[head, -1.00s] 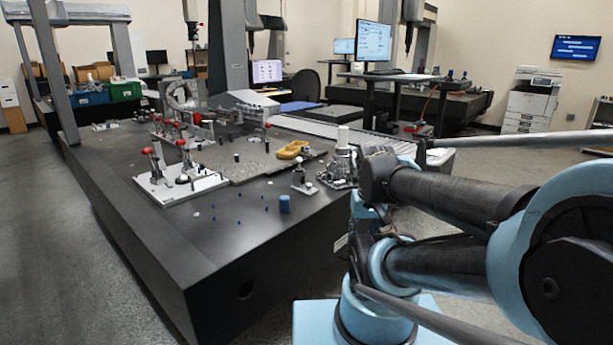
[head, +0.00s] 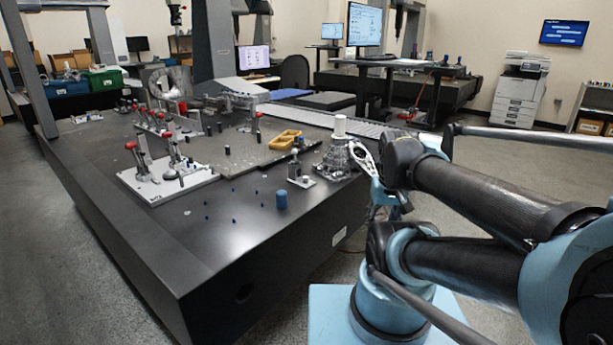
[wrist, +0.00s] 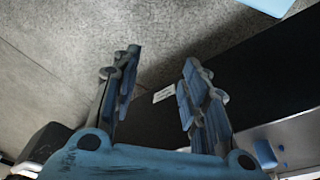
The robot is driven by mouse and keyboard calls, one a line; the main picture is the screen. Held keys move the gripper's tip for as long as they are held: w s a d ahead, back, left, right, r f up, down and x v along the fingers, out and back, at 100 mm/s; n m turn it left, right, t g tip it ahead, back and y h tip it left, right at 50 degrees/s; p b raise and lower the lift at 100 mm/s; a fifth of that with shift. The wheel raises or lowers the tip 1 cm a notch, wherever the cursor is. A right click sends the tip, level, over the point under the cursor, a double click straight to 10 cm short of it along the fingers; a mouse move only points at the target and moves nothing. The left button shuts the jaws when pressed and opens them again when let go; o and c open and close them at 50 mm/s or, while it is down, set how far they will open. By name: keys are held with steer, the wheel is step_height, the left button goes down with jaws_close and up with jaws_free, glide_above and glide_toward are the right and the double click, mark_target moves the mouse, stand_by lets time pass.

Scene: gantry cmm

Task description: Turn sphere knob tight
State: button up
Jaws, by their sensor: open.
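A small stand on a light base plate (head: 301,182) carries a grey ball (head: 294,160); it stands near the right edge of the dark table, between a blue cylinder and a metal cone-shaped fixture. Whether a knob shows on it is too small to tell. In the wrist view my gripper (wrist: 160,65) is open and empty, its two blue-padded fingers apart over floor and the table's dark side. In the head view it is small and partly hidden by my arm, right of the table edge and apart from the stand.
The dark table (head: 110,215) bears a blue cylinder (head: 281,200), several small blue pins, a white plate with red-knobbed clamps (head: 165,187), a yellow tray (head: 284,140) and the cone-shaped fixture (head: 338,155) close to my arm. Floor is clear left of the table.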

steer(key=w+a+r+n, duration=0.3)
steer(key=w+r, duration=0.4)
steer(key=r, duration=0.1)
step_height(320, 180, up, 8)
steer(key=n+g, duration=0.2)
steer(key=n, duration=0.7)
glide_above(305, 177)
step_height(305, 177, down, 17)
steer(key=shift+c, duration=0.5)
jaws_close()
